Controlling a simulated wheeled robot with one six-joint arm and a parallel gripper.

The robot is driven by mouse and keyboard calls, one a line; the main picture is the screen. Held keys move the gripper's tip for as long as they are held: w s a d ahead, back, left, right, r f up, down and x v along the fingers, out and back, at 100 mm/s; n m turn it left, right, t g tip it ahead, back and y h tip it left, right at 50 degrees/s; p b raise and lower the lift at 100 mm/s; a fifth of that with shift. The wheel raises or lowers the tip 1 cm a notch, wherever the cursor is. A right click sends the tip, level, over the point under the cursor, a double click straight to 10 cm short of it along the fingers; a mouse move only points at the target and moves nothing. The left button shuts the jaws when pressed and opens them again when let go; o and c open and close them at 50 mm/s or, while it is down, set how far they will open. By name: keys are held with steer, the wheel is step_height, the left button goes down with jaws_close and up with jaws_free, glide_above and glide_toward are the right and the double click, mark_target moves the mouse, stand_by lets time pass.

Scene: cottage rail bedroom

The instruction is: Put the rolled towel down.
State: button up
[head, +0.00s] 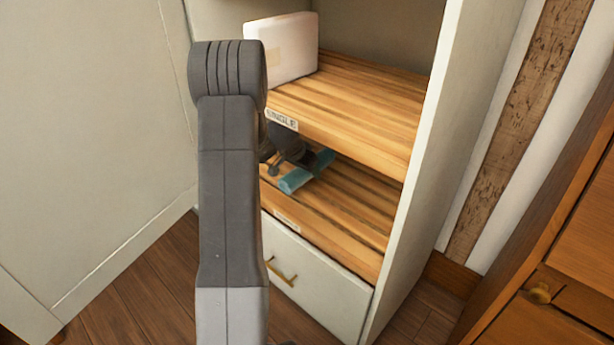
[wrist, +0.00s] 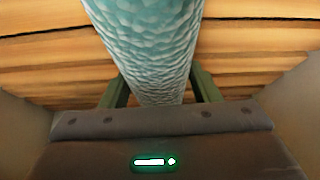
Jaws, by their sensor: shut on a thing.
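The rolled towel (wrist: 150,45) is teal with a bumpy weave and runs up the middle of the wrist view. My gripper (wrist: 160,90) is shut on it, with one dark finger at each side. In the head view the towel (head: 298,180) shows as a short teal roll at the lower wooden shelf (head: 345,210), near its front edge. My gripper (head: 290,158) is partly hidden there behind my arm and under the upper shelf. I cannot tell whether the towel touches the shelf boards.
The upper shelf (head: 370,105) carries a white folded item (head: 284,48) and a label reading "SINGLE" (head: 282,119). A white drawer (head: 315,290) sits below. The cabinet's right side panel (head: 435,150) bounds the shelves. The lower shelf's right part is clear.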

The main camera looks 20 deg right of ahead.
mark_target(292, 180)
steer(key=shift+f+b, duration=0.65)
steer(key=shift+f, duration=1.1)
steer(key=shift+f, duration=0.15)
steer(key=o, duration=1)
steer(key=shift+o, duration=0.2)
steer(key=shift+r, duration=0.25)
steer(key=p+v, duration=0.1)
steer(key=v, duration=0.2)
steer(key=shift+w+r, duration=0.1)
steer(key=shift+w, duration=0.05)
steer(key=s+a, duration=0.1)
steer(key=a, duration=0.2)
steer(key=s+a+b, duration=0.1)
steer(key=s+a, duration=0.1)
steer(key=a, duration=0.2)
steer(key=s+a+b, duration=0.1)
steer(key=s+a, duration=0.1)
steer(key=a, duration=0.1)
steer(key=shift+s+a, duration=0.15)
steer(key=shift+a, duration=0.25)
